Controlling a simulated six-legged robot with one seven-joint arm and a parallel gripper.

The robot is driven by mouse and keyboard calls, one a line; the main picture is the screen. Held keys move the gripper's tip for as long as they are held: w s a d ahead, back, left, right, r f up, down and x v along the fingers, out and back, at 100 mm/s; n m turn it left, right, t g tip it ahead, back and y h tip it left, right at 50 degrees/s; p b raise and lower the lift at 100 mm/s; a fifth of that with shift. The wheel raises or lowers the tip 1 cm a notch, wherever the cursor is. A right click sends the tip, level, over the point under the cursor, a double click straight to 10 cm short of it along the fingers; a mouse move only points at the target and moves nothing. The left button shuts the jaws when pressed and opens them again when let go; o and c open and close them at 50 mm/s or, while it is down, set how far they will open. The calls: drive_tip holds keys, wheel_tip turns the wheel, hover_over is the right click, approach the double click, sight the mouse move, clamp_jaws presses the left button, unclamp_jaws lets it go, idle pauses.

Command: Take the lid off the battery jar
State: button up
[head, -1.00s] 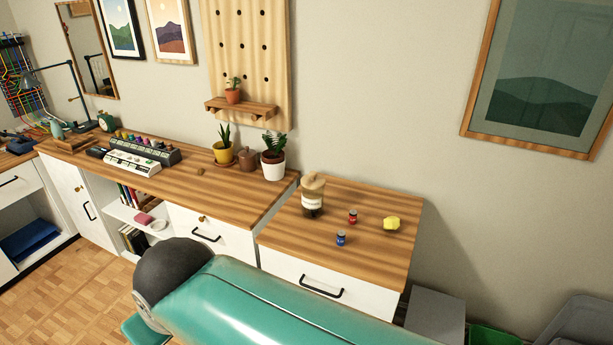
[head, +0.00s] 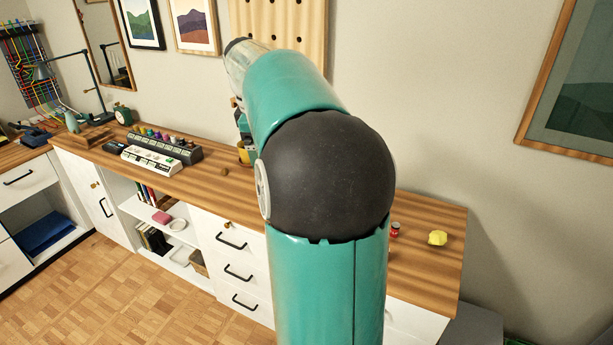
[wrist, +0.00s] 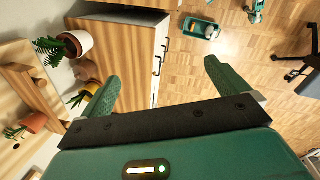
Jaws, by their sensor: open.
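The battery jar is hidden behind my raised arm in the head view, and I cannot make it out in the wrist view. Its lid is out of sight with it. My gripper (wrist: 161,72) shows in the wrist view, with its two green fingers spread wide and nothing between them. Past the fingers are a wooden desk top's edge, white drawer fronts with black handles and the parquet floor. In the head view the gripper's fingers are not clearly visible.
A red item (head: 395,229) and a yellow lump (head: 437,238) lie on the right desk top (head: 425,275). A white-potted plant (wrist: 75,43) is left of my fingers in the wrist view. A shelf plant pot (wrist: 34,122) is lower left. A device with knobs (head: 165,147) stands on the long desk.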

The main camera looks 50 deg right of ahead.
drive_tip(key=s+d+f+n+y, duration=0.15)
drive_tip(key=s+d, duration=0.25)
drive_tip(key=d, duration=0.4)
drive_tip(key=s+d+f, duration=0.2)
drive_tip(key=s+d, duration=0.3)
drive_tip(key=d, duration=0.2)
drive_tip(key=s+d+f+y, duration=0.1)
drive_tip(key=s+d, duration=0.3)
drive_tip(key=d, duration=0.4)
drive_tip(key=shift+h, duration=0.25)
drive_tip(key=f, duration=0.8)
drive_tip(key=shift+a+f, duration=0.1)
drive_tip(key=shift+a, duration=0.1)
wheel_tip(320, 180, down, 6)
drive_tip(key=shift+w+r, duration=0.1)
drive_tip(key=shift+r, duration=0.05)
drive_tip(key=c, duration=1.1)
